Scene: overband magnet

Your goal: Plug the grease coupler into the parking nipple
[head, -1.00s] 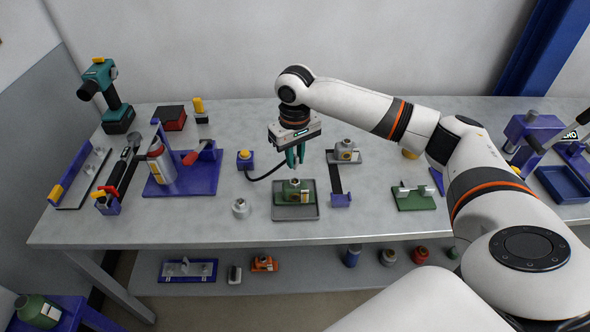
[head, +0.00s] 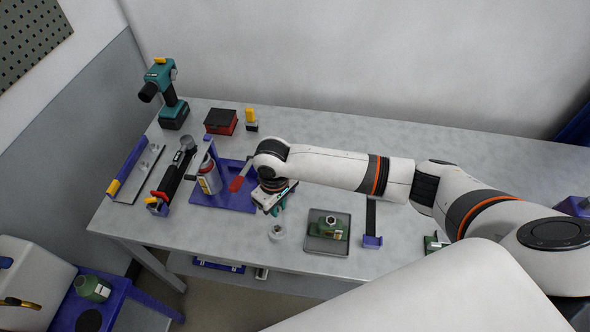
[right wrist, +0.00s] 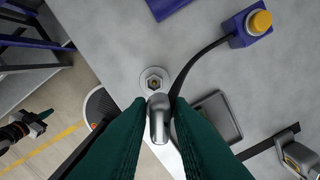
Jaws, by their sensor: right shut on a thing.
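My right gripper (head: 274,211) is shut on the grease coupler, a silver cylinder (right wrist: 158,118) between its green fingers in the right wrist view. A black hose (right wrist: 203,53) runs from the coupler. The parking nipple appears to be the round grey fitting with a hex centre (right wrist: 154,81), standing on the bench; it also shows in the head view (head: 278,232). The coupler's end appears close beside the nipple and overlaps its near rim; I cannot tell the height gap. My left gripper (right wrist: 43,116) seems to show small at the wrist view's left edge, its jaws unclear.
A grey tray (head: 312,247) with a green part (head: 328,228) stands right of the nipple. The hose leads to a blue block with a yellow button (right wrist: 247,25). The bench front edge is close.

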